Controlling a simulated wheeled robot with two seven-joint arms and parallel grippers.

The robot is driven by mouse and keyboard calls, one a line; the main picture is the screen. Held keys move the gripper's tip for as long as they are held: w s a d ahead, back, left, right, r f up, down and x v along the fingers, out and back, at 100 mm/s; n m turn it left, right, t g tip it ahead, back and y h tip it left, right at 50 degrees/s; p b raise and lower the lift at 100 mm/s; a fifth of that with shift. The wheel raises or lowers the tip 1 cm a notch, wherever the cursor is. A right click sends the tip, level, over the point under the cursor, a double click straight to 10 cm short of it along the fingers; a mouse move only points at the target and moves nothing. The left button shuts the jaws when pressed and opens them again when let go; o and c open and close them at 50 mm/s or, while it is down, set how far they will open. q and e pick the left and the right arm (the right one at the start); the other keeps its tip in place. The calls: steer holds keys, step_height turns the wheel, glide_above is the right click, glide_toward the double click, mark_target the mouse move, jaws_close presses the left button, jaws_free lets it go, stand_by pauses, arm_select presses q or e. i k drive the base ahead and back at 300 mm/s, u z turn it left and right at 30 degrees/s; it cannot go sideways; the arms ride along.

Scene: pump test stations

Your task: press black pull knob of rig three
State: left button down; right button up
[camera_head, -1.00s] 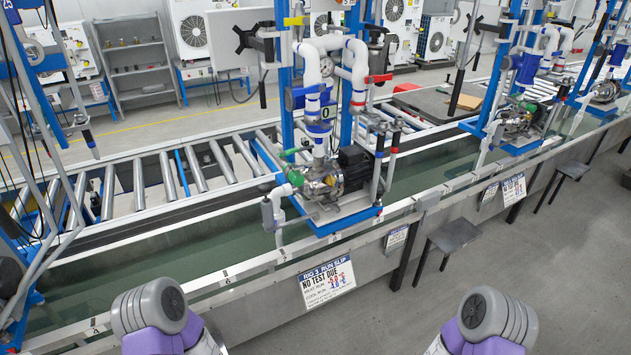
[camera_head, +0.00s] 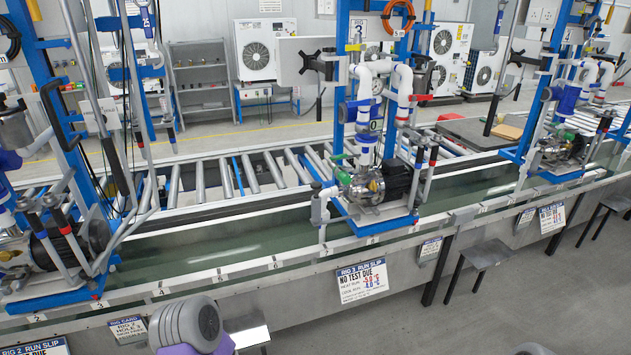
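Rig three (camera_head: 338,90) stands right of centre in the head view, a blue frame marked 3 with white pipes. Its pump (camera_head: 366,187) has a black motor and sits on a blue base tray. Two upright rods with dark upper ends (camera_head: 433,155) stand just right of the motor. I cannot tell whether one of them is the black pull knob. The rig 3 run slip (camera_head: 362,280) hangs on the bench front below and reads NO TEST DUE. Neither gripper is in view; only rounded parts of my arms show at the bottom edge.
The long bench edge (camera_head: 220,270) runs across in front of me. Rig two's pump (camera_head: 60,245) stands at the left, and another rig (camera_head: 565,145) at the right. A grey stool (camera_head: 486,254) is in front of the bench. Grey floor is free at lower right.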

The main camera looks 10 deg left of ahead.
mark_target(317, 185)
steer(key=z, duration=0.35)
steer(key=i, duration=1.45)
steer(key=u, duration=0.3)
